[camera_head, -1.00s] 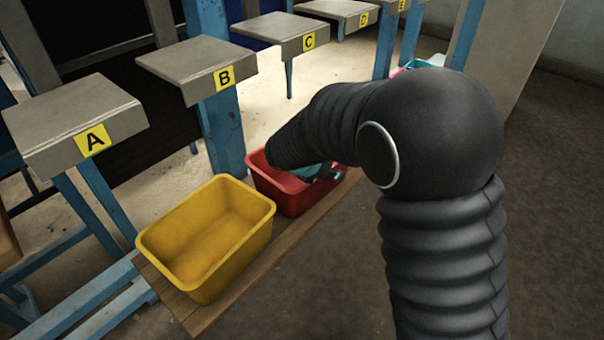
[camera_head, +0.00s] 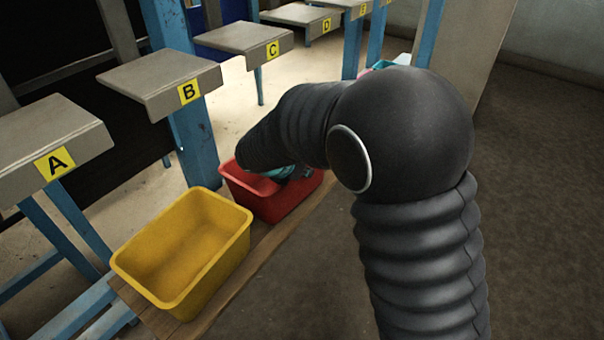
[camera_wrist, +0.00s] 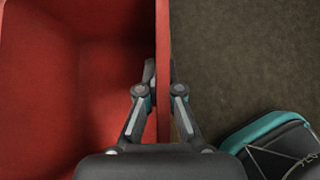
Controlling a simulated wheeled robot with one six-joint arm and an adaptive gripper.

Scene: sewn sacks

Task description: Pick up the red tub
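The red tub (camera_head: 262,198) stands on or just over the wooden plank behind the yellow tub; I cannot tell whether its base touches. In the wrist view its red wall (camera_wrist: 162,30) runs between my two fingers, with the tub's inside on the left and brown floor on the right. My gripper (camera_wrist: 161,74) straddles this wall, one fingertip inside and one outside, both close against it, so it looks shut on the wall. In the head view my arm hides part of the tub and the fingertips.
A yellow tub (camera_head: 190,250), empty, sits nearer on the same wooden plank (camera_head: 262,255). Grey platforms marked A (camera_head: 40,125), B (camera_head: 150,75), C (camera_head: 235,38) and onward stand along the left on blue frames. Brown floor to the right is open.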

